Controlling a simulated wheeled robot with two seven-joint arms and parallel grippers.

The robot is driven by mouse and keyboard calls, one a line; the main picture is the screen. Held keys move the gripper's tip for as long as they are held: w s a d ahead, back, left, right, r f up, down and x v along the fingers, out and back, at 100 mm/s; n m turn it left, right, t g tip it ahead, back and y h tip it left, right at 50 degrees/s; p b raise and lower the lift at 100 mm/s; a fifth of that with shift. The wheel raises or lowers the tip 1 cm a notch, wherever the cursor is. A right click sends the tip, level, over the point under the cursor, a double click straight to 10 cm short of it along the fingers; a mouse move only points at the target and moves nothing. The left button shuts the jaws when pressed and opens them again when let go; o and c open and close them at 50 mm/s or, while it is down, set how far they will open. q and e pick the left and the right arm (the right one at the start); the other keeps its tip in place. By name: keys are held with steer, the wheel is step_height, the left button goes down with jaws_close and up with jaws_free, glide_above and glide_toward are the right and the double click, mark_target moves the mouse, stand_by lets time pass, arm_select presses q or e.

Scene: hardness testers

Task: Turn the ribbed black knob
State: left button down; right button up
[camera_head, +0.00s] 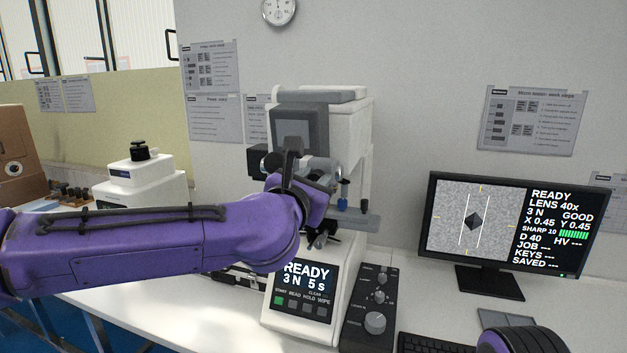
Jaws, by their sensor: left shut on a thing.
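The white hardness tester (345,125) stands against the wall, with a grey screen hood at its top. My left arm reaches in from the left, and its gripper (289,162) is at the tester's head, below the hood. It is shut on what appears to be the ribbed black knob (272,163), a dark round piece beside the grey eyepiece tube (325,166). My wrist hides much of this area, so the fingertips and the knob's ribs do not show clearly. My right arm shows only as a purple link at the lower right; its gripper is out of view.
A monitor (512,225) reading READY stands on the right of the white bench. A control box with knobs (375,323) and a keyboard (430,344) lie before it. A smaller white device with a black top knob (140,151) stands at left, beyond my arm.

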arm_select(q)
steer(key=m+p, duration=0.1)
steer(key=m, duration=0.5)
steer(key=shift+r, duration=0.1)
steer(key=m+p, duration=0.1)
steer(key=m, duration=0.4)
steer(key=shift+p, duration=0.3)
stand_by(0.3)
steer(key=c, duration=0.9)
jaws_free()
steer(key=shift+o, duration=0.2)
steer(key=shift+f, duration=0.2)
steer(key=b+v, duration=0.3)
steer(key=v, duration=0.7)
steer(key=shift+s, duration=0.25)
